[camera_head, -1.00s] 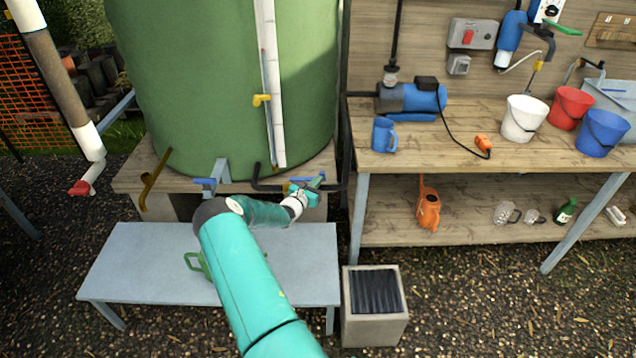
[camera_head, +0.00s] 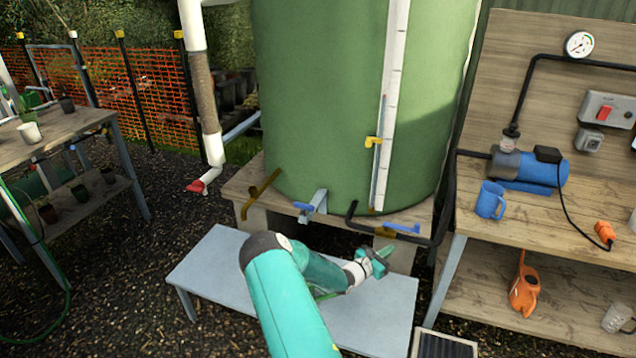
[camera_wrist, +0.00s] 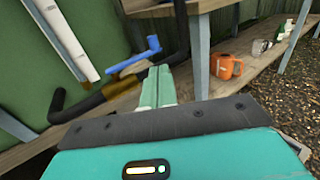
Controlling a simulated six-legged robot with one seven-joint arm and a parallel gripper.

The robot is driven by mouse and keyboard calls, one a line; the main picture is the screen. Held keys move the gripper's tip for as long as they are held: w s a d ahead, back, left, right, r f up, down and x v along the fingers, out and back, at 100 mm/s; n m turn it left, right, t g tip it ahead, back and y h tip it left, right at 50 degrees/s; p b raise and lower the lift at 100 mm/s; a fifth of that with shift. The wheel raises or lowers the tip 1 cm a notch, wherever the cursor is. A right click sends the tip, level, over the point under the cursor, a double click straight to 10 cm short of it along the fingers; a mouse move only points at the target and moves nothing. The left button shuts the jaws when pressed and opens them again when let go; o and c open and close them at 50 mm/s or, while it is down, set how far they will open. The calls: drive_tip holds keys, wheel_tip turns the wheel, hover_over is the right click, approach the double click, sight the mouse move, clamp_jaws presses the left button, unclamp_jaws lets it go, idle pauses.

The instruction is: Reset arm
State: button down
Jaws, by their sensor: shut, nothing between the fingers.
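My gripper (camera_head: 374,262) is at the end of my teal arm, above the right part of the grey bench (camera_head: 210,262) in the head view. In the wrist view its two pale green fingers (camera_wrist: 158,88) lie side by side, shut with nothing between them. A brass tap with a blue lever (camera_wrist: 138,55) shows just beyond the fingers in the wrist view. In the head view the same blue lever (camera_head: 402,228) is above and to the right of my gripper, apart from it. My arm hides the middle of the bench.
The large green tank (camera_head: 330,110) stands behind the bench on a wooden platform. A black pipe (camera_head: 447,200) runs along its right. The wooden workbench (camera_head: 545,215) at right holds a blue mug (camera_head: 490,200) and a pump (camera_head: 530,168). An orange watering can (camera_head: 524,290) stands on its lower shelf.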

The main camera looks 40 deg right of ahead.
drive_tip(key=w+a+r+m+y, duration=0.1)
drive_tip(key=a+r+m+y, duration=0.4)
drive_tip(key=a+r+m, duration=0.55)
drive_tip(key=w+a+r+m+y, duration=0.1)
drive_tip(key=a+r+m+y, duration=0.4)
drive_tip(key=a+r, duration=0.95)
drive_tip(key=s+a+r+t+y, duration=0.2)
drive_tip(key=s+a+r, duration=0.1)
drive_tip(key=a, duration=0.7)
drive_tip(key=s+a+r+m+t+y, duration=0.1)
drive_tip(key=s+a+r+t+y, duration=0.1)
drive_tip(key=a, duration=0.9)
drive_tip(key=s+a+r+t+y, duration=0.3)
drive_tip(key=s+a+r, duration=0.3)
drive_tip(key=a, duration=0.5)
drive_tip(key=shift+s+y, duration=0.25)
drive_tip(key=shift+y, duration=0.25)
drive_tip(key=shift+w+a+m, duration=0.1)
drive_tip(key=shift+m, duration=0.15)
